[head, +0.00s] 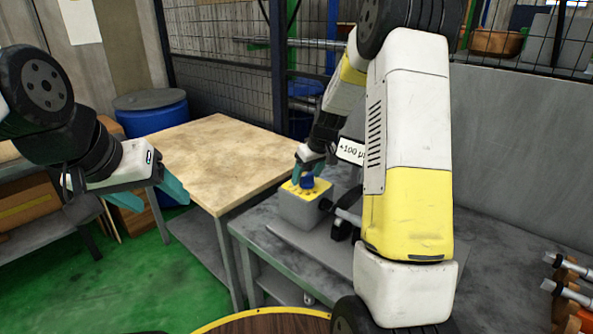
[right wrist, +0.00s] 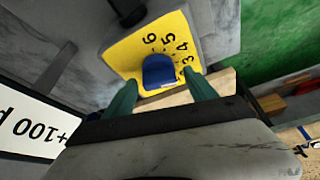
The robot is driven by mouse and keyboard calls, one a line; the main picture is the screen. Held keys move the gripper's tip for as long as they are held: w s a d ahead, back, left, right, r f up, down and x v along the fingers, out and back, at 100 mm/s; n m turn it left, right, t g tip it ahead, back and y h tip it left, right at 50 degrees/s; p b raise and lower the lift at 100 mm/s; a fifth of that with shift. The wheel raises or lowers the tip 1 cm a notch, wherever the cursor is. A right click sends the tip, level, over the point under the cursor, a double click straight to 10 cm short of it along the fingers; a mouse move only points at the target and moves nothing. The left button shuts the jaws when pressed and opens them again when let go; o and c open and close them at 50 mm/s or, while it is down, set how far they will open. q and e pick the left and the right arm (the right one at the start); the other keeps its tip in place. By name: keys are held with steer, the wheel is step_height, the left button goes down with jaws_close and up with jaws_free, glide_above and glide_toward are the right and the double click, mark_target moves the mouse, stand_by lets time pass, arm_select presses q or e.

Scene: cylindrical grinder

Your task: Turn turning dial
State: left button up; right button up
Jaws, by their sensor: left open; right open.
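The turning dial (head: 307,182) is a blue knob on a yellow plate with numbers, on top of a grey box (head: 301,208) on the grey machine table. In the right wrist view the blue dial (right wrist: 158,72) sits on the yellow number plate (right wrist: 130,52), with several digits showing beside it. My right gripper (head: 304,176) is open at the dial; its two teal fingers (right wrist: 163,92) lie on either side of the dial's near end. I cannot tell whether they touch it. My left gripper (head: 172,186) is open and empty, far left of the dial.
A wooden-topped table (head: 215,155) stands left of the machine table. A label reading "+100" (head: 350,150) is close to my right gripper. A blue barrel (head: 152,118) stands behind, and metal tools (head: 566,285) lie at the far right. Green floor is free at lower left.

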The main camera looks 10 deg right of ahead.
steer(key=shift+w+f, duration=0.1)
steer(key=shift+f, duration=0.2)
steer(key=c, duration=1.3)
steer(key=m+h, duration=0.1)
steer(key=m, duration=0.2)
steer(key=shift+a, duration=0.15)
steer(key=shift+m+t+h, duration=0.3)
steer(key=shift+m+h, duration=0.3)
steer(key=shift+m, duration=0.7)
